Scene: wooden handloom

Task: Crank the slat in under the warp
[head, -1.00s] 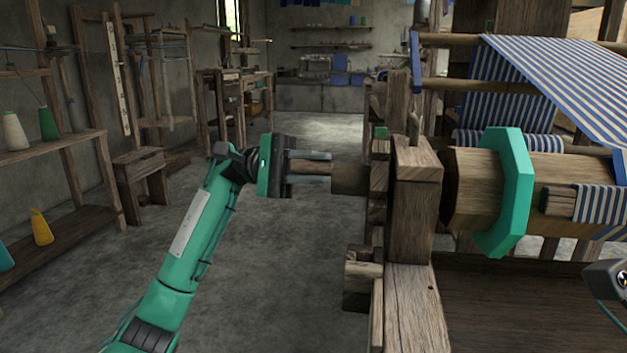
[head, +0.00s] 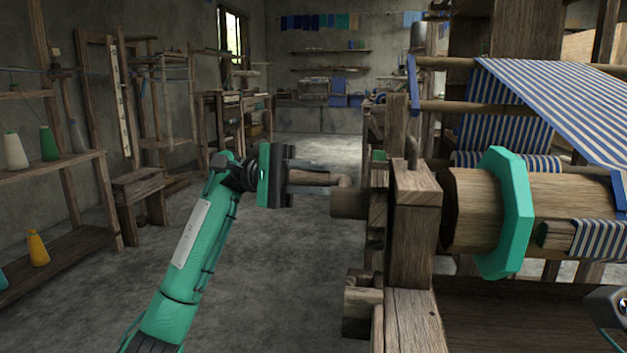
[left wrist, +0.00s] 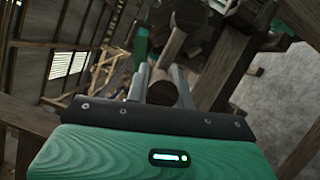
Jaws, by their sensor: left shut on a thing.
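My left gripper (head: 322,176) is shut on the wooden crank handle (head: 308,178), left of the loom's post; the handle (left wrist: 164,94) also shows between the fingers in the left wrist view. A short round shaft end (head: 348,203) sticks out of the post beside the handle. The wooden cloth beam (head: 472,212) carries a green octagonal collar (head: 507,215). The slat (head: 556,236) lies against the beam's near side, with striped cloth over its right part. The striped warp (head: 560,95) slopes down at the upper right. My right gripper's jaws do not show.
The loom's heavy post (head: 414,230) stands just right of my left gripper. A shelf with yarn cones (head: 48,143) and a stool (head: 140,180) stand at the left. The floor (head: 265,260) between is clear. A grey part of mine is at the lower right edge.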

